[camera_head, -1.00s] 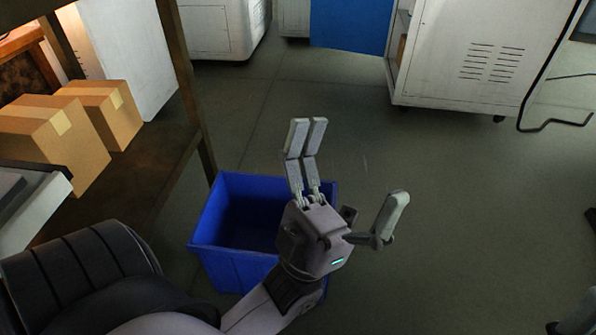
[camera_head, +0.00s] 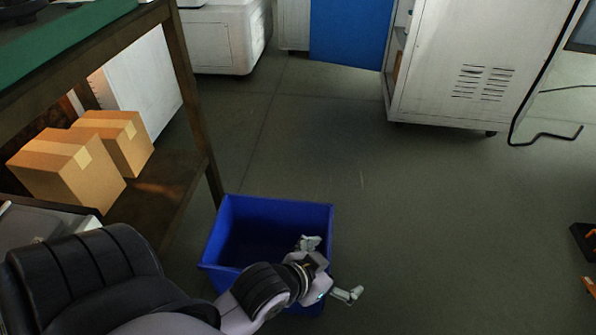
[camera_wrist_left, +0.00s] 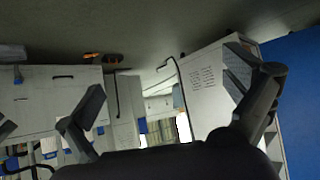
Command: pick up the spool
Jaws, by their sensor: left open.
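I cannot make out a spool in either view. My left gripper (camera_head: 332,268) is at the front right corner of the blue bin in the head view, with its fingers spread and nothing between them. In the left wrist view its two fingers (camera_wrist_left: 165,85) stand wide apart and empty, with floor and cabinets beyond. My right gripper is not in view.
An open blue bin (camera_head: 325,225) stands on the floor beside a wooden workbench (camera_head: 183,95). Cardboard boxes (camera_head: 65,170) sit on its lower shelf. A white cabinet (camera_head: 470,75) stands at the back right. Dark and orange items (camera_head: 585,243) show at the right edge. The middle floor is clear.

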